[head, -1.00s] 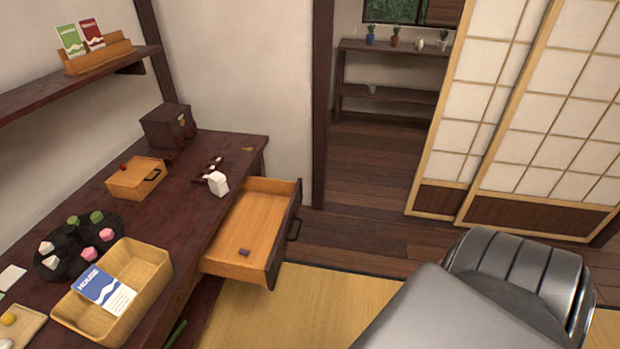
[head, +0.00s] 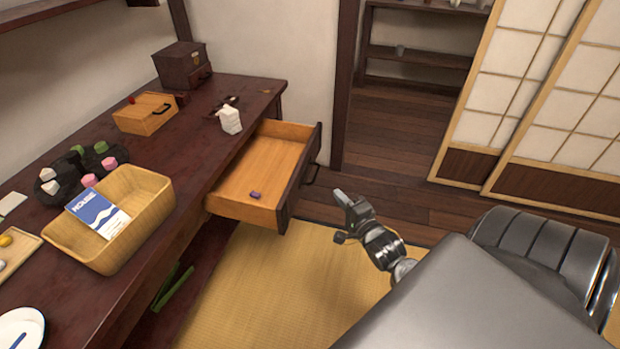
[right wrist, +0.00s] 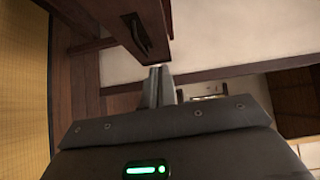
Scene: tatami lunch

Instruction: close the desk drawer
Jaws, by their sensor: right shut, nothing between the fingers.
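The desk drawer (head: 262,172) is pulled out from the right side of the dark desk (head: 190,160). It has a light wooden inside, a dark front and a dark handle (head: 312,174). A small purple block (head: 255,195) lies in it. My right gripper (head: 342,198) is shut and empty, to the right of the drawer front and apart from it. In the right wrist view the shut fingers (right wrist: 160,88) point toward the dark drawer front with its handle (right wrist: 137,33). My left gripper is not in view.
On the desk stand a woven basket (head: 150,222) with a blue and white packet, a small wooden box (head: 145,115), a dark chest (head: 183,65) and a white carton (head: 230,120). The tatami floor (head: 270,275) before the desk is clear. Sliding screens (head: 520,100) stand at the right.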

